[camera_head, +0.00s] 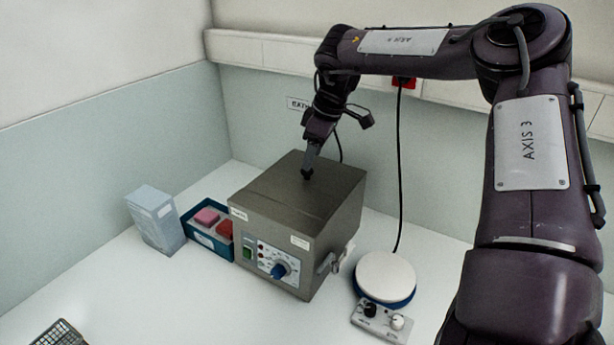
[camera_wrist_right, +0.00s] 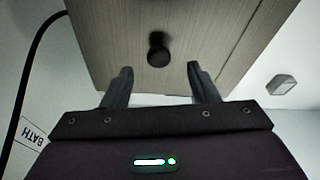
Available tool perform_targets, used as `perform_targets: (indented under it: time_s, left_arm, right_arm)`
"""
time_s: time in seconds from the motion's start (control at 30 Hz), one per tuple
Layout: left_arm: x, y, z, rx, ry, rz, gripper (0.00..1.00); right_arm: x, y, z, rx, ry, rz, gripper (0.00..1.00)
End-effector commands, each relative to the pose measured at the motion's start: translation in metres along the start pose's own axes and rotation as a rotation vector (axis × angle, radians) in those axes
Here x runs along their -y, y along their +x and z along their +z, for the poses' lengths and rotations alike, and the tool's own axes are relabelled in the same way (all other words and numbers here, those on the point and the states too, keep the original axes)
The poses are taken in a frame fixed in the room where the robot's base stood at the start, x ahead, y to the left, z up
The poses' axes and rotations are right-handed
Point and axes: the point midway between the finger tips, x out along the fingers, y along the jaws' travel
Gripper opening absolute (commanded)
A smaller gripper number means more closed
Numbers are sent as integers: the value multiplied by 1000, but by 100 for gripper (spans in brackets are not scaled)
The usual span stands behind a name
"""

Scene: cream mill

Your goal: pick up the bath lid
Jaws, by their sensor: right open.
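The bath (camera_head: 290,228) is a grey metal box with a control panel on its front, standing on the white bench. Its flat lid (camera_head: 285,185) is on top; the lid also fills the upper part of the right wrist view (camera_wrist_right: 200,30). A dark round knob (camera_wrist_right: 158,50) stands up from the lid. My right gripper (camera_head: 307,175) points down at the lid around the knob's position. In the right wrist view its two fingers (camera_wrist_right: 158,82) are apart, with the knob ahead of the gap between them; I cannot tell whether they touch it. My left gripper is not in view.
A blue-rimmed hotplate (camera_head: 385,277) with a control box stands right of the bath. A blue tray (camera_head: 187,231) with pink and red blocks and a pale box (camera_head: 155,219) stand left. A dark rack (camera_head: 58,334) is at front left. A black cable (camera_head: 400,170) hangs behind.

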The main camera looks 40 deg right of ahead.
Motion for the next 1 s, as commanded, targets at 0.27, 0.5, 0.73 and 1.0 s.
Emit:
perform_targets:
  time_s: [0.27, 0.5, 0.73, 1.0]
  left_arm:
    - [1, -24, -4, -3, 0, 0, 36]
    - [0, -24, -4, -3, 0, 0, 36]
    - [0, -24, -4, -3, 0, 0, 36]
    - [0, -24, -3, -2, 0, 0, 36]
  right_arm:
    - [-1, 35, -1, 3, 0, -2, 54]
    - [-2, 42, -1, 1, 1, 0, 54]
    - [-1, 41, -1, 1, 0, 0, 32]
    - [-2, 41, -2, 0, -1, 1, 8]
